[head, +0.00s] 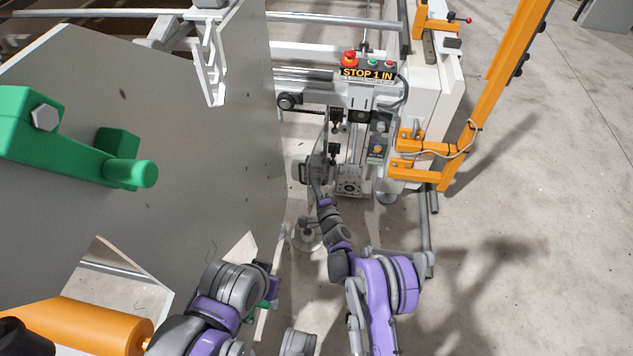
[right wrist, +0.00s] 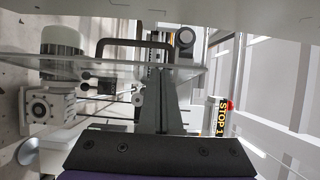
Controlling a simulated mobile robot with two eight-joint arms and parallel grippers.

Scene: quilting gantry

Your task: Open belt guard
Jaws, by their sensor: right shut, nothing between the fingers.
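A clear panel that looks like the belt guard (right wrist: 110,68) shows in the right wrist view as a thin, nearly edge-on sheet. A black U-shaped handle (right wrist: 98,50) stands on it. My right gripper (right wrist: 165,72) is shut and empty, its fingertips close beside the handle's right end; I cannot tell whether they touch. In the head view my right gripper (head: 315,178) is beside the machine's drive unit, and the guard is hard to make out there. My left arm is low in the head view, its gripper (head: 268,285) partly hidden, its jaws unclear.
A large grey plate (head: 200,130) with a green clamp (head: 60,150) fills the left. A control box (head: 368,72) reading STOP 1 IN sits above the drive unit. An orange frame (head: 505,80) stands right. A motor (right wrist: 60,42) and gearbox (right wrist: 45,105) lie left in the wrist view.

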